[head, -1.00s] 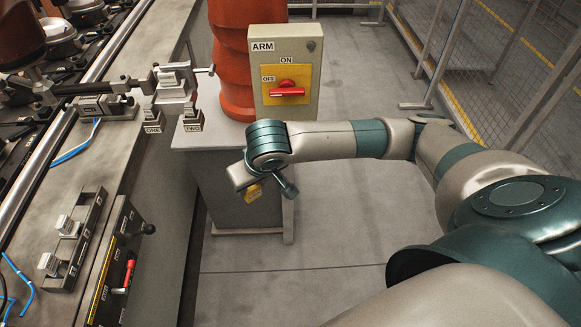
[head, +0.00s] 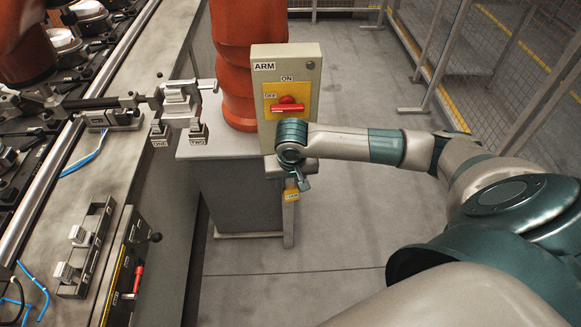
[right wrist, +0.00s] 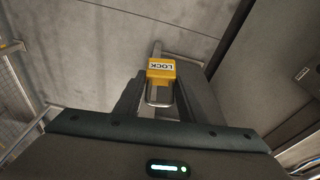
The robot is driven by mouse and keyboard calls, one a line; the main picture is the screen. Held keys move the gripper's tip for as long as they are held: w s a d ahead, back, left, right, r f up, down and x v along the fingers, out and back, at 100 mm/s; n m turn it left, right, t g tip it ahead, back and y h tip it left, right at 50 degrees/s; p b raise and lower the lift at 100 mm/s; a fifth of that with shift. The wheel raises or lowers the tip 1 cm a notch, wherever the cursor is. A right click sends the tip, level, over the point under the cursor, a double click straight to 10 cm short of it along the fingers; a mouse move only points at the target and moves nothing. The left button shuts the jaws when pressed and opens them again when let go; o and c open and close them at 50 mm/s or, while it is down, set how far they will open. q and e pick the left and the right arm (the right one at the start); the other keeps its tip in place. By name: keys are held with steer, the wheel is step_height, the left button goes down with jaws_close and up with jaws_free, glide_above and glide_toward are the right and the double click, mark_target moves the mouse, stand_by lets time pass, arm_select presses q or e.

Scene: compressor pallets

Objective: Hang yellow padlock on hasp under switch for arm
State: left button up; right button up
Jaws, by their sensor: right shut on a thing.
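The yellow padlock (head: 291,192) hangs just below my right gripper (head: 290,172), which is shut on it. In the right wrist view, the padlock (right wrist: 161,70) shows its LOCK label, and its metal shackle (right wrist: 160,97) is between the dark fingers. The grey switch box marked ARM (head: 312,85) stands behind the gripper. Its red handle (head: 287,107) lies level on a yellow plate. The gripper is in front of the box's lower edge. The hasp cannot be made out there; my gripper covers that area. My left gripper is out of view.
The switch box stands by an orange column (head: 236,60) and a grey cabinet (head: 240,200). To the left is a bench with a metal fixture (head: 180,98) bearing tags ONE and TWO. A mesh fence (head: 475,60) stands at the right. Open floor lies between.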

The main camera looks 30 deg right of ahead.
steer(key=shift+w+d, duration=0.15)
steer(key=shift+w, duration=0.1)
steer(key=shift+w+d+f+b, duration=0.15)
steer(key=shift+w+d, duration=0.55)
steer(key=shift+w, duration=0.45)
steer(key=shift+w+d+f+b, duration=0.15)
steer(key=shift+w+d, duration=0.55)
steer(key=shift+w, duration=0.45)
steer(key=shift+w+d+b, duration=0.15)
steer(key=shift+w+d, duration=0.55)
steer(key=shift+w, duration=0.45)
steer(key=shift+w+d+f+b, duration=0.35)
steer(key=shift+w+f+b, duration=0.15)
steer(key=shift+b, duration=0.75)
steer(key=shift+r, duration=0.1)
steer(key=o, duration=1.3)
